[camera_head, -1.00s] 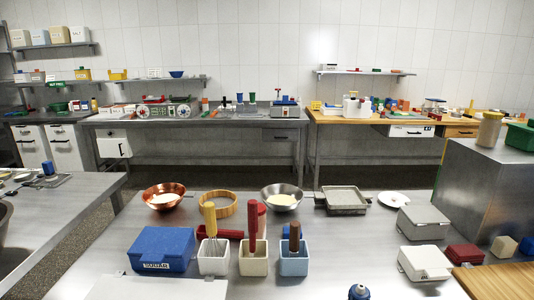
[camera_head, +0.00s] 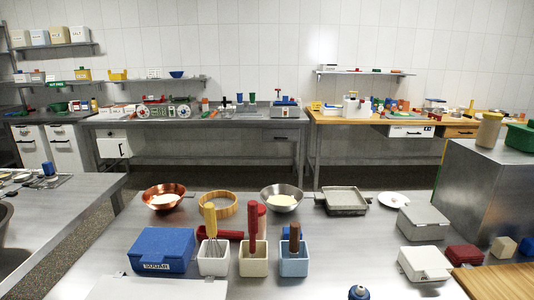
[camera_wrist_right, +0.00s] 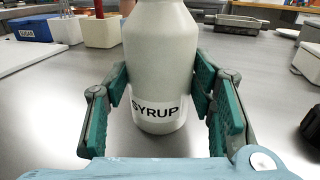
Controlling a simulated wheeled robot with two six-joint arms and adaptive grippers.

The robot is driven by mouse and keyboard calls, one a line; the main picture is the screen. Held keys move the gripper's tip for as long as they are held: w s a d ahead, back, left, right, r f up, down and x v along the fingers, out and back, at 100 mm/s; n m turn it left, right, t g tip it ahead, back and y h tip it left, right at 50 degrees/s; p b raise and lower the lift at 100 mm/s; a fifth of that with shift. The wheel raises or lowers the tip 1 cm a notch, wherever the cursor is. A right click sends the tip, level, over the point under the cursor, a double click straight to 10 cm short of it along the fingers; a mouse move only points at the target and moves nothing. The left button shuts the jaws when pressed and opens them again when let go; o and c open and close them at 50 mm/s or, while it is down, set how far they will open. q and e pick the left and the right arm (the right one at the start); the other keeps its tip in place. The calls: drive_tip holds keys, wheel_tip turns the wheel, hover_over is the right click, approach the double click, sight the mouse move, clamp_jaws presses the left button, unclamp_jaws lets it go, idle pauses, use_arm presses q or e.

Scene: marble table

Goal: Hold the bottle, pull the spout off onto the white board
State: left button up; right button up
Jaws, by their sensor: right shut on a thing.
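The white syrup bottle (camera_wrist_right: 160,50), labelled SYRUP, stands upright in the right wrist view, its top cut off by the picture edge. My right gripper (camera_wrist_right: 160,92) is shut on its body, with a teal finger pad on each side. In the head view a dark blue spout or cap (camera_head: 358,291) shows at the bottom edge; the rest of that item is cut off. The white board (camera_head: 155,289) lies flat at the lower left of the head view, partly out of frame. My left gripper is not in view.
A blue sugar box (camera_head: 162,250) and white and blue utensil bins (camera_head: 254,262) stand behind the board. A white lidded box (camera_head: 424,264) and wooden board (camera_head: 500,281) are at right. The metal table is clear between the bins and the white box.

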drive_tip(key=shift+f, duration=0.1)
idle(0.3)
drive_tip(key=o, duration=1.6)
drive_tip(key=shift+o, duration=0.2)
drive_tip(key=v, duration=1.2)
